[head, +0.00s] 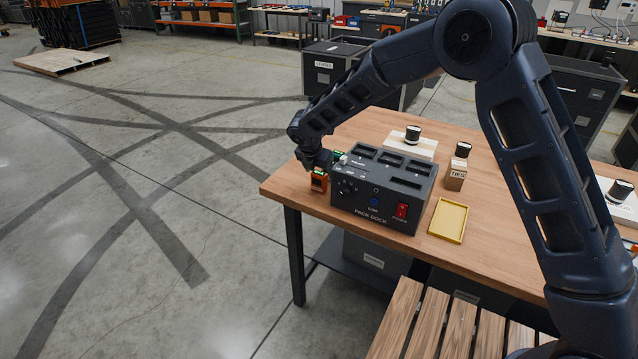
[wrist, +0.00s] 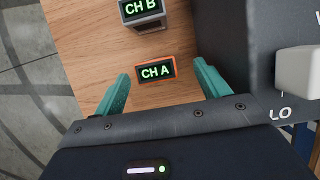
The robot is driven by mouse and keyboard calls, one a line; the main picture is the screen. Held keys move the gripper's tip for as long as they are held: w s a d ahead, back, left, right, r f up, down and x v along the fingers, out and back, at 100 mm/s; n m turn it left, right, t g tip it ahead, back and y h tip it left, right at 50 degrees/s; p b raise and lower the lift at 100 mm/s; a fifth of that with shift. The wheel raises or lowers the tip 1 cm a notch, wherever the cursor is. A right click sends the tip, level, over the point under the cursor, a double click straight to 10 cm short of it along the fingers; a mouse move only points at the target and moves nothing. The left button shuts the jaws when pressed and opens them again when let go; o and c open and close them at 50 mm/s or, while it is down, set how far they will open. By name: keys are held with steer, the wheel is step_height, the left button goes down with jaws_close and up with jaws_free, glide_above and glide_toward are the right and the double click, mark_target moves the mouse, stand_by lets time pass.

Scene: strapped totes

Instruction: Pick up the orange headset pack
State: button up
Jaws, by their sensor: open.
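The orange headset pack (head: 319,182) stands on the wooden table beside the left end of the dark pack dock (head: 375,216). In the wrist view, the pack (wrist: 156,81) shows its orange-rimmed top with a lit green CH A label. My gripper (wrist: 160,78) is open, with teal fingers on either side of the pack and visible gaps between. Nothing is held. In the head view, my gripper (head: 319,168) is just above the pack, and its fingers are hard to make out.
A grey pack labelled CH B (wrist: 147,24) stands close to the orange one. The dock's wall and a pale knob (wrist: 299,72) lie just right of my right finger. A yellow tray (head: 448,220) sits right of the dock. The table's left edge is near.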

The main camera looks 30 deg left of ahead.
mark_target(320, 180)
steer(key=shift+s+a+x, duration=0.1)
steer(key=shift+a+x, duration=0.05)
steer(key=shift+x, duration=1.45)
steer(key=shift+s+a+x, duration=0.15)
steer(key=shift+x, duration=1.45)
steer(key=c, duration=1.2)
